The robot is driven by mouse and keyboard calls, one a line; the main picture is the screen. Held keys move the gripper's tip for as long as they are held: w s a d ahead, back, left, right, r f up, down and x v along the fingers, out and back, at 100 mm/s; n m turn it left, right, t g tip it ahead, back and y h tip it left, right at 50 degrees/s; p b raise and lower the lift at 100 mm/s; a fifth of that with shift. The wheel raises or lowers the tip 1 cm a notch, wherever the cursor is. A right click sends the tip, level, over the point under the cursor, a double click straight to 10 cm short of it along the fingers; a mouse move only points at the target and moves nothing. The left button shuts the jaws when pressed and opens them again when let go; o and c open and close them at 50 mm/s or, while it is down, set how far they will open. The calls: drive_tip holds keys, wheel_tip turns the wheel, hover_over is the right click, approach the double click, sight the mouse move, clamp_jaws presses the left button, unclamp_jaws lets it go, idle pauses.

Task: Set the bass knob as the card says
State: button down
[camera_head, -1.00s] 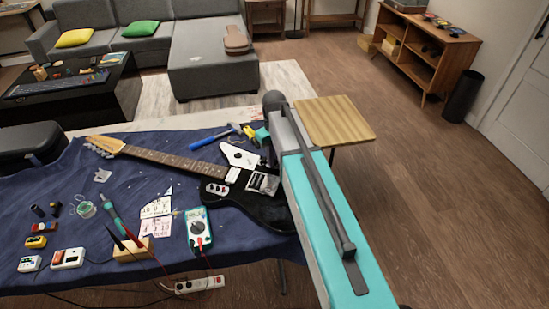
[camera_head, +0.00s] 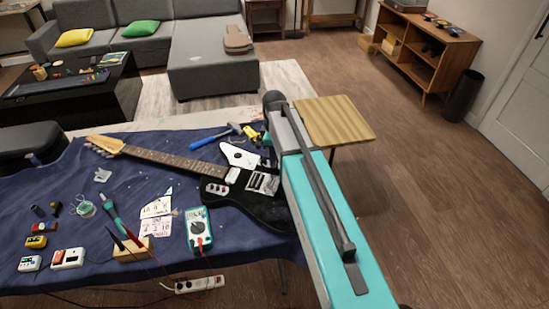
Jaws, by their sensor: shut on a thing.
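Two paper cards lie on the blue cloth in the middle of the table: a white card (camera_head: 156,207) and a pinkish card (camera_head: 156,228) just in front of it. Both bear writing too small to read surely. A black electric guitar (camera_head: 262,208) lies behind and right of them, with a small plate of controls (camera_head: 216,189) on its body. I cannot make out which knob is the bass knob. My teal and grey arm reaches away along the right of the table and covers the guitar's right end. My gripper is hidden and cannot be seen.
A multimeter (camera_head: 199,229), a soldering iron in a wooden stand (camera_head: 133,249) and several small pedals (camera_head: 68,258) crowd the front. A hammer (camera_head: 216,136) lies behind the guitar. A wooden side table (camera_head: 334,120) stands right of my arm. The floor farther right is clear.

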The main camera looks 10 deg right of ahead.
drive_tip(key=shift+w, duration=0.1)
idle(0.3)
drive_tip(key=c, duration=1.9)
unclamp_jaws()
drive_tip(key=shift+r, duration=0.15)
wheel_tip(320, 180, up, 14)
drive_tip(key=b, duration=0.2)
drive_tip(key=shift+f+b, duration=0.2)
drive_tip(key=shift+b, duration=0.1)
drive_tip(key=shift+f, duration=0.1)
